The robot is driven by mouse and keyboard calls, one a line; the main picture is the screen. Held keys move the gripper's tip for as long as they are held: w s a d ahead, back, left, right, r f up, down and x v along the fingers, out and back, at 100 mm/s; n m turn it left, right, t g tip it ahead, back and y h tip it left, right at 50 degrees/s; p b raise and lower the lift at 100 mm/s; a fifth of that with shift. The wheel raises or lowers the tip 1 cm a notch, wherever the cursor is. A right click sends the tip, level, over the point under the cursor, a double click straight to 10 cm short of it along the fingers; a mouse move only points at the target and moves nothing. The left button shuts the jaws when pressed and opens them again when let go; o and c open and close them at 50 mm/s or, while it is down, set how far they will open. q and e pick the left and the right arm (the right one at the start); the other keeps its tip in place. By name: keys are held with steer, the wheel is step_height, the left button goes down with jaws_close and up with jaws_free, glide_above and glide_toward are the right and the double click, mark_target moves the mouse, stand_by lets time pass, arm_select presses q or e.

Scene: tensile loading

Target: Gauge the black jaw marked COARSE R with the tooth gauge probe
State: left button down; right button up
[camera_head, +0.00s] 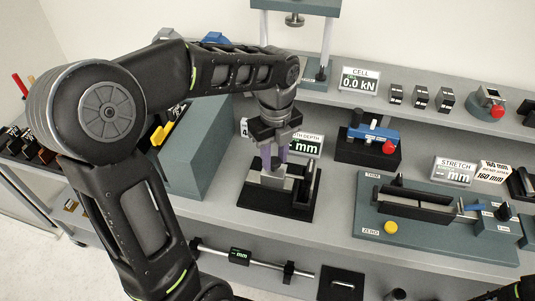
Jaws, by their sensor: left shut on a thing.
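My left gripper (273,167) points down over a black gauge stand (262,199) at the middle of the bench. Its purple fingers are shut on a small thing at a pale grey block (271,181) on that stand. The fingers hide most of it, so I cannot tell whether it is the probe or a jaw. The tooth depth display (307,145) behind reads dashes and mm, and is partly covered by the gripper. Several small dark blocks, possibly jaws, stand on the left cart (34,147). No COARSE R marking is legible. My right gripper is not in view.
A blue and red tool on a black block (366,150) stands behind right. The stretch fixture (430,212) fills the right. Small black blocks (421,97) sit on the rear shelf by the cell display (358,82). A metal rod (262,262) lies in front.

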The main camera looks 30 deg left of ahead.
arm_select(q)
steer(key=c, duration=1.1)
jaws_free()
steer(key=shift+o, duration=0.2)
steer(key=shift+r, duration=0.1)
step_height(320, 180, up, 8)
steer(key=shift+f, duration=0.15)
